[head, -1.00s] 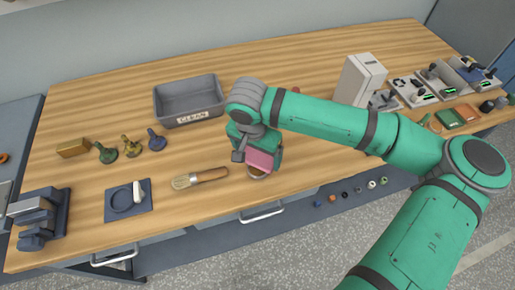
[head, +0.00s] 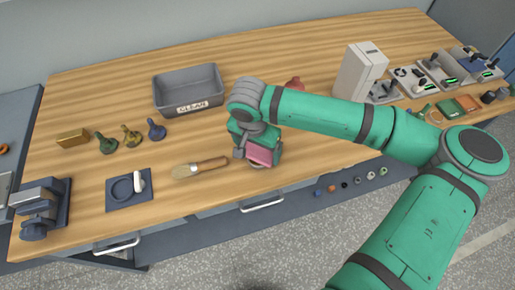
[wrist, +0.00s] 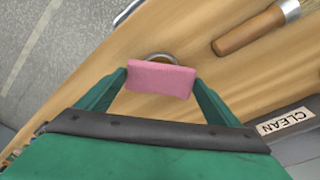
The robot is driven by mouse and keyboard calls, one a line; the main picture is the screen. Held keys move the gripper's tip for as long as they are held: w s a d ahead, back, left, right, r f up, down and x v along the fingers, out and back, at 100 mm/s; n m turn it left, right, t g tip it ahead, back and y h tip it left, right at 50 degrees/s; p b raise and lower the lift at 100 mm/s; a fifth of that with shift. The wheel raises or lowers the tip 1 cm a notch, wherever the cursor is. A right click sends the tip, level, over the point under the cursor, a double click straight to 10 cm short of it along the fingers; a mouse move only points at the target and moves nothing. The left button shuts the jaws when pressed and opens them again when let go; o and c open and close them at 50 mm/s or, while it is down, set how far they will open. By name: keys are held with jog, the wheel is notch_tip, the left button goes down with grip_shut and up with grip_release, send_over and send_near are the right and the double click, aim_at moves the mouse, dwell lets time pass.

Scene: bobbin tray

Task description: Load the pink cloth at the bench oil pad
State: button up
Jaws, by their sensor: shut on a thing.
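My gripper (wrist: 160,85) is shut on a pink cloth (wrist: 160,78), a small folded block held between its green fingers. In the head view the cloth (head: 262,154) shows below my gripper, close over the bench front edge. A round metal-rimmed dish (wrist: 158,55), which may be the oil pad, peeks out past the cloth in the wrist view. The cloth hides most of it. I cannot tell whether the cloth touches it.
A brush (head: 200,168) lies just left of my gripper. A grey bin marked CLEAN (head: 188,90) stands behind. A dark blue plate (head: 129,190) and a white-grey box (head: 359,72) stand farther off. Bare wood lies between the bin and the brush.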

aim_at(257, 152)
jog(key=shift+w+f, duration=0.1)
jog(key=shift+f, duration=0.15)
dwell(0.3)
jog(key=shift+a, duration=0.1)
jog(key=shift+d+f, duration=0.2)
jog(key=shift+f, duration=0.05)
jog(key=shift+a+f, duration=0.15)
dwell(1.1)
jog(key=shift+r, duration=3.55)
